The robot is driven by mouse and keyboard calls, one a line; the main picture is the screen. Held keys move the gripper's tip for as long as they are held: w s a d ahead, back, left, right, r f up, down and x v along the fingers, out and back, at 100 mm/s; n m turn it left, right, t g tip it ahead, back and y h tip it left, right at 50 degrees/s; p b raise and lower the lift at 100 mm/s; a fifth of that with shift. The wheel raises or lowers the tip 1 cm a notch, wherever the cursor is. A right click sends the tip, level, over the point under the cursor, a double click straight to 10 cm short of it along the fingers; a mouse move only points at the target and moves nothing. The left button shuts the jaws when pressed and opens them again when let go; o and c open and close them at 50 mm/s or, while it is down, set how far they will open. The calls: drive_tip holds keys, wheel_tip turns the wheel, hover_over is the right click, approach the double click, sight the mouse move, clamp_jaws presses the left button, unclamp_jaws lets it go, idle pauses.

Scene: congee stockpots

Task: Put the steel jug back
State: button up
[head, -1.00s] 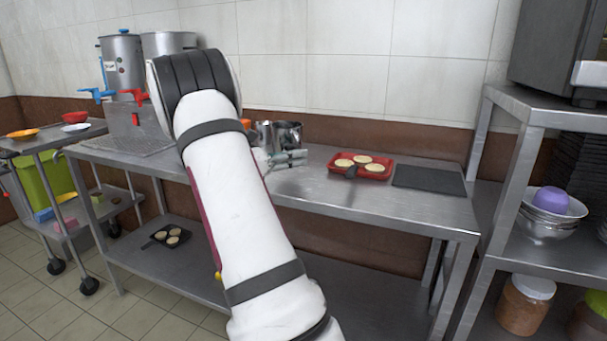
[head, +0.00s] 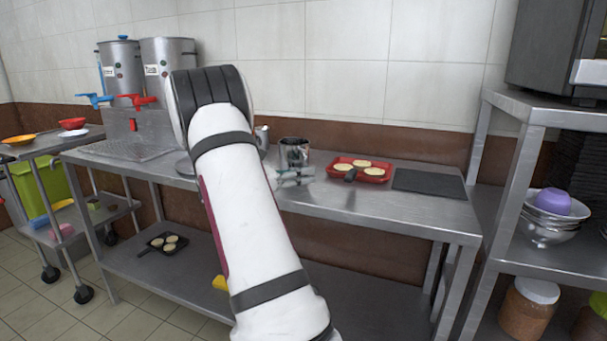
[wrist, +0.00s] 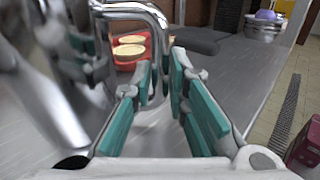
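The steel jug (head: 295,150) is upright at the middle of the steel counter, just right of my arm in the head view. In the wrist view its shiny body (wrist: 45,75) fills the left side, and its bent steel handle (wrist: 158,22) runs down between my teal-padded fingers. I cannot tell whether the jug's base touches the counter. Part of another steel vessel (head: 262,136) shows behind my arm.
Right of the jug are a red tray (head: 375,180) of pale round cakes and a dark mat (head: 428,181). Two stockpots (head: 168,60) stand at the back left above a drip grate (head: 128,150). A steel shelf unit (head: 510,105) stands right. Bare counter lies in front of the tray.

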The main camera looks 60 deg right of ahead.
drive_tip(key=shift+o, duration=0.8)
drive_tip(key=shift+r, duration=0.2)
drive_tip(key=p+v, duration=0.2)
drive_tip(key=v, duration=1)
drive_tip(key=s+a+r+m+t+y, duration=0.3)
drive_tip(key=s+a, duration=0.3)
drive_tip(key=a, duration=0.3)
drive_tip(key=s+a+r+m+t+y, duration=0.25)
drive_tip(key=s+a, duration=0.25)
drive_tip(key=a, duration=0.5)
drive_tip(key=s+a+f+m+t+y, duration=0.2)
drive_tip(key=s+a, duration=0.5)
drive_tip(key=a, duration=0.4)
drive_tip(key=s+a+f+m+t+y, duration=0.2)
drive_tip(key=s+a+t+y, duration=0.2)
drive_tip(key=a, duration=0.7)
drive_tip(key=s+y, duration=0.2)
drive_tip(key=s, duration=0.1)
drive_tip(key=shift+s+a+f, duration=0.2)
drive_tip(key=shift+f, duration=0.2)
